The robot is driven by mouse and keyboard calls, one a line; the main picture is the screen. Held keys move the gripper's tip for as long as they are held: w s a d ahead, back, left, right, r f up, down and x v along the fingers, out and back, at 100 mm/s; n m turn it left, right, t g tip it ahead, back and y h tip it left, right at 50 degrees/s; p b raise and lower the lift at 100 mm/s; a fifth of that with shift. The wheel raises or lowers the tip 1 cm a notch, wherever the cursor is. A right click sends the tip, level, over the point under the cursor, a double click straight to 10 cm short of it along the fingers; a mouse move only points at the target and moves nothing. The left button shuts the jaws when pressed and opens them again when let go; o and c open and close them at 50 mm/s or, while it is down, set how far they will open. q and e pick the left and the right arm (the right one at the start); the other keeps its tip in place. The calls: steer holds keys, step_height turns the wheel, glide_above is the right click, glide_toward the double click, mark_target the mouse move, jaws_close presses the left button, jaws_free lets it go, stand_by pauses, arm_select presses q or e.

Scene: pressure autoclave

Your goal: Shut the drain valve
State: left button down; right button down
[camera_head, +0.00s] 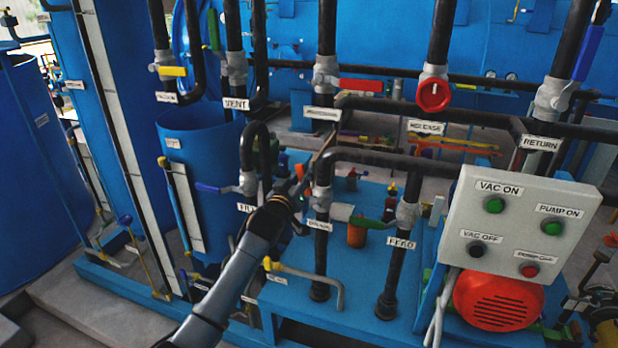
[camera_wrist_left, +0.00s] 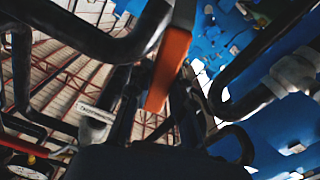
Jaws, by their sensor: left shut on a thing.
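An orange lever handle (camera_head: 299,171) shows at the tip of my left gripper (camera_head: 297,186). It is beside a grey valve body (camera_head: 322,196) on a black vertical pipe. A small label (camera_head: 319,225) below that valve seems to read DRAIN, but is hard to make out. In the left wrist view the orange handle (camera_wrist_left: 168,70) slants between the dark fingers, and my left gripper is shut on it. The fingers hide part of the handle and its joint with the valve. My right gripper is in neither view.
The FILL valve with a blue handle (camera_head: 214,188) is close left of my left gripper. A green-handled valve (camera_head: 370,222) and the FEED pipe (camera_head: 397,265) stand to the right. A black pipe (camera_head: 385,158) bends overhead. A control box (camera_head: 515,225) is at right.

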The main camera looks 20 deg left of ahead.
arm_select(q)
steer(key=a+f+n+b, duration=0.8)
steer(key=f+n, duration=0.3)
steer(key=n, duration=0.3)
steer(key=shift+w+n, duration=0.15)
steer(key=shift+n, duration=0.15)
stand_by(0.4)
steer(key=c, duration=1.2)
jaws_free()
steer(key=shift+o, duration=0.2)
steer(key=s, duration=1.2)
steer(key=shift+a, duration=0.2)
steer(key=shift+f, duration=0.1)
